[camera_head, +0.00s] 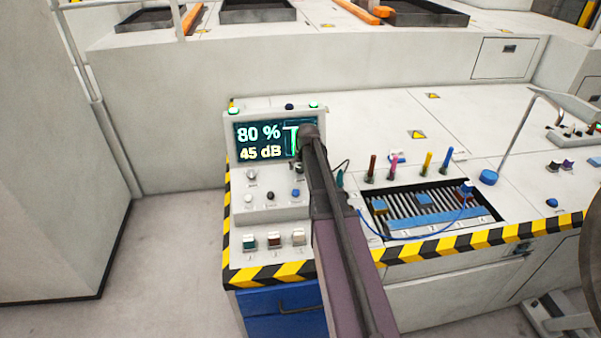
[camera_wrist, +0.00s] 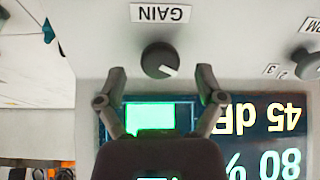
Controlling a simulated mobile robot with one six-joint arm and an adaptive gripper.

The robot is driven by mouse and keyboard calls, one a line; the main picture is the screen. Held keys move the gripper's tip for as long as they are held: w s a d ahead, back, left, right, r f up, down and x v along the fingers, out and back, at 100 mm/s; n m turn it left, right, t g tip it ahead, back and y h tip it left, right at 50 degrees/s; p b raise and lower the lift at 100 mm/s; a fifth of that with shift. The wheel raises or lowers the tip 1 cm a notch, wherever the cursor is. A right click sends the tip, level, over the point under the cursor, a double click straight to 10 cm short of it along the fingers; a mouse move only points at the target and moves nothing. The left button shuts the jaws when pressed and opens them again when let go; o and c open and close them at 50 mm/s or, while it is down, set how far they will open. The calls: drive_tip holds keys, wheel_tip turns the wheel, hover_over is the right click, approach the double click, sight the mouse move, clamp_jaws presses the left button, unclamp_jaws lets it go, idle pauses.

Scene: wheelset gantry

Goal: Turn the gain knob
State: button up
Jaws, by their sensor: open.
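The gain knob (camera_wrist: 160,60) is a dark round knob with a white pointer mark, below an upside-down GAIN label in the wrist view. My gripper (camera_wrist: 161,72) is open, with one finger on each side of the knob and a visible gap on both sides. I cannot tell its exact distance from the panel. The display (camera_head: 262,141) reads 80 % and 45 dB; it also shows upside down in the wrist view (camera_wrist: 262,125). In the head view my arm covers the display's right part, and the fingers are hard to make out.
Another knob (camera_head: 252,175) sits left on the panel; it shows at the right in the wrist view (camera_wrist: 305,62). Small knobs and several push buttons (camera_head: 273,239) lie lower. Right of my arm are coloured upright pegs (camera_head: 427,164) and a slatted tray (camera_head: 476,213).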

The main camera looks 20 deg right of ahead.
drive_tip(key=shift+w+f+b, duration=0.25)
drive_tip(key=shift+f+b, duration=0.15)
drive_tip(key=shift+f, duration=0.2)
drive_tip(key=c, duration=1.1)
drive_tip(key=shift+a, duration=0.1)
drive_tip(key=shift+c, duration=0.3)
